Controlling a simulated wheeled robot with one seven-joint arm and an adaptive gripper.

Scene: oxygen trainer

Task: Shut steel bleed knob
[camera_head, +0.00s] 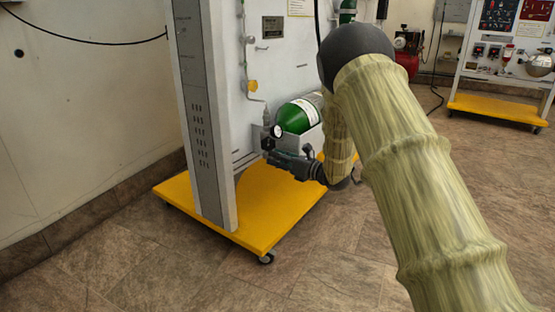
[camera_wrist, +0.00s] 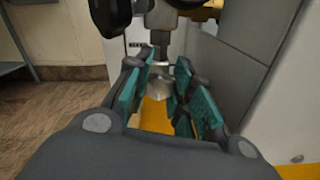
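The steel bleed knob (camera_wrist: 160,87) shows as a small silver round part between the teal finger pads in the wrist view, below a grey metal stem. My gripper (camera_wrist: 164,72) is open around it, with a gap visible on each side, though contact at the far tips is hard to judge. In the head view my gripper (camera_head: 274,158) reaches in from the right, just below the pressure gauge (camera_head: 277,131) and its fitting on the trainer panel. The knob itself is hidden there by the gripper and fitting.
A green oxygen cylinder (camera_head: 298,116) lies in a grey holder right of the gauge. The trainer's yellow base (camera_head: 262,222) spreads below on casters. A grey upright post (camera_head: 205,120) stands left of the gripper. Another trainer stands at the far right. Tiled floor in front is clear.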

